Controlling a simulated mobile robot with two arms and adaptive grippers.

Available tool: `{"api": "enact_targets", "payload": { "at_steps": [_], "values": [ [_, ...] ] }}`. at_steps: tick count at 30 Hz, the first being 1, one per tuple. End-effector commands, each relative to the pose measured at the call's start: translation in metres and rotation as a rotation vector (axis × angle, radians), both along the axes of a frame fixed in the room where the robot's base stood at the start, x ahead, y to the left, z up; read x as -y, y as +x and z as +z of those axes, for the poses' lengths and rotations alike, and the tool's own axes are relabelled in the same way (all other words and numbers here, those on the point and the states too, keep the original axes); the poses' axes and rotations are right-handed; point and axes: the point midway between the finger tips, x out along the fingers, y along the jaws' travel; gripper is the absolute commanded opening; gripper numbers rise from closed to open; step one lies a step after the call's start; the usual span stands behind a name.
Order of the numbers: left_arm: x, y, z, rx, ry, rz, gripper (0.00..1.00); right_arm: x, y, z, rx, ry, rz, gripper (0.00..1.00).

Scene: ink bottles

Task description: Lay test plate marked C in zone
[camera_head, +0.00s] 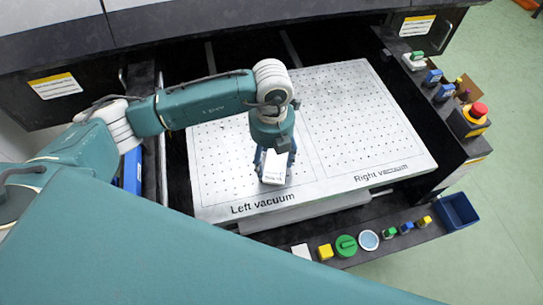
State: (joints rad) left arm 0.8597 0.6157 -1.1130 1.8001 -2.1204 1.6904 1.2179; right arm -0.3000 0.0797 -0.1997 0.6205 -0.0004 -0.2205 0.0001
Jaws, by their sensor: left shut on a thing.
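My left gripper (274,156) points down over the left half of the perforated vacuum table (365,120). It is shut on a small white plate (274,173), which sits close to the "Left vacuum" label. Any letter on the plate is too small to read. I cannot tell whether the plate touches the table surface. The table has two outlined zones, labelled "Left vacuum" (262,204) and "Right vacuum" (381,173). My right gripper is not in view.
A front ledge holds a white square (301,251), a green round item (346,245), several small coloured bottles and a blue bin (457,212). A red emergency button (478,111) and blue items (433,77) stand on the right ledge. The right vacuum zone is clear.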

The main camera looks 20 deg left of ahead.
Motion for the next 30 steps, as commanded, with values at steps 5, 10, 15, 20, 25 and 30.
{"api": "enact_targets", "payload": {
  "at_steps": [5, 10, 15, 20, 25, 30],
  "values": [
    [0.000, 0.000, -0.006, 0.002, 0.000, -0.001, 0.35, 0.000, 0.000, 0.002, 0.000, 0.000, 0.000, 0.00],
    [0.000, 0.000, -0.007, 0.002, 0.000, -0.001, 0.35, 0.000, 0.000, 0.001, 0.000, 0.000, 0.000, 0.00],
    [0.000, 0.000, -0.009, 0.002, 0.000, 0.000, 0.75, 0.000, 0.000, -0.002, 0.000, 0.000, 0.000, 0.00],
    [0.000, 0.000, -0.009, 0.001, 0.000, 0.000, 0.82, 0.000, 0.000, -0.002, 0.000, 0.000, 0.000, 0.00],
    [0.000, 0.000, -0.008, 0.001, 0.000, 0.000, 0.82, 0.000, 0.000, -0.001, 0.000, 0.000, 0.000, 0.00],
    [0.000, 0.002, 0.003, 0.005, -0.002, 0.000, 0.82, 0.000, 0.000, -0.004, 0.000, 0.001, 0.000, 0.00]
  ]
}}
